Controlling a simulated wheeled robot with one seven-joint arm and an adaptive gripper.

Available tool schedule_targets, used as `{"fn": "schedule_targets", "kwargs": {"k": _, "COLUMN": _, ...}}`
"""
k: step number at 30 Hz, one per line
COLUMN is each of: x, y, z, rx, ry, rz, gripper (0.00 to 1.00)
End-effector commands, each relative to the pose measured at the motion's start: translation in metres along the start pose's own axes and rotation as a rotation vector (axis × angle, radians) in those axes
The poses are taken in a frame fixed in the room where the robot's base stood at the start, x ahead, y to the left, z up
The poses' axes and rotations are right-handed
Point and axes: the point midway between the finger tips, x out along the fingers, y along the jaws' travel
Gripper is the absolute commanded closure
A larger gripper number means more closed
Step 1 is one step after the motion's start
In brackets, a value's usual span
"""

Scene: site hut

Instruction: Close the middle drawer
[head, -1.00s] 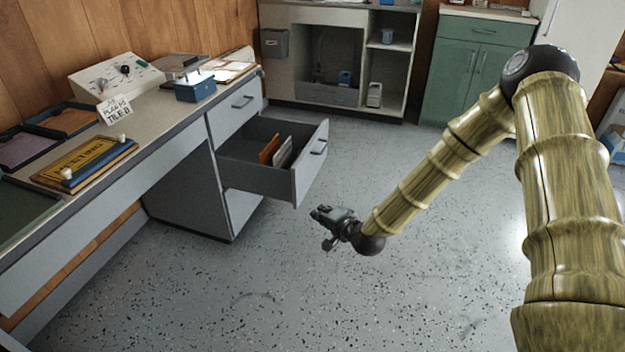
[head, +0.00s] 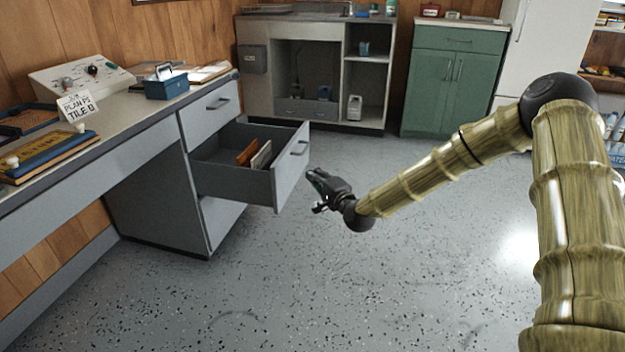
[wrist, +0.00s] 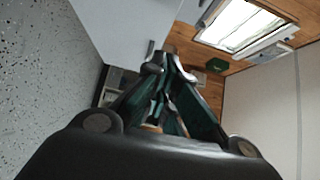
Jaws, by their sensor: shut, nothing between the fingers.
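The middle drawer (head: 232,178) of the grey desk pedestal is pulled well out in the head view. It has a grey front with a bar handle (head: 299,148), and an orange and a grey upright item (head: 259,156) inside. My gripper (head: 314,188) is shut and empty, just right of the drawer front at about its height; I cannot tell whether they touch. In the wrist view, my gripper's fingertips (wrist: 168,66) come together in front of a pale grey panel (wrist: 118,30) with a dark handle beside them.
The upper drawer (head: 210,110) is shut. The desk top holds a blue box (head: 166,86), a control panel (head: 85,78) and a sign (head: 76,105). A grey cabinet (head: 262,88) and a green cabinet (head: 455,85) stand behind. The speckled floor (head: 330,280) is clear.

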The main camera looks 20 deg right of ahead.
Motion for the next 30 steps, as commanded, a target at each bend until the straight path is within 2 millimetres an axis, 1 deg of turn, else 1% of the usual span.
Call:
{"fn": "schedule_targets", "kwargs": {"k": 1, "x": 0.008, "y": 0.004, "z": 0.001, "rx": -0.001, "ry": -0.001, "rz": 0.0, "gripper": 1.0}}
{"fn": "schedule_targets", "kwargs": {"k": 14, "x": 0.08, "y": 0.004, "z": 0.002, "rx": -0.002, "ry": -0.002, "rz": 0.0, "gripper": 1.0}}
{"fn": "schedule_targets", "kwargs": {"k": 15, "x": 0.084, "y": 0.004, "z": 0.006, "rx": -0.001, "ry": -0.003, "rz": 0.001, "gripper": 1.0}}
{"fn": "schedule_targets", "kwargs": {"k": 21, "x": 0.099, "y": 0.004, "z": 0.022, "rx": -0.001, "ry": -0.003, "rz": 0.001, "gripper": 1.0}}
{"fn": "schedule_targets", "kwargs": {"k": 30, "x": 0.107, "y": 0.001, "z": 0.029, "rx": 0.0, "ry": -0.001, "rz": 0.002, "gripper": 1.0}}
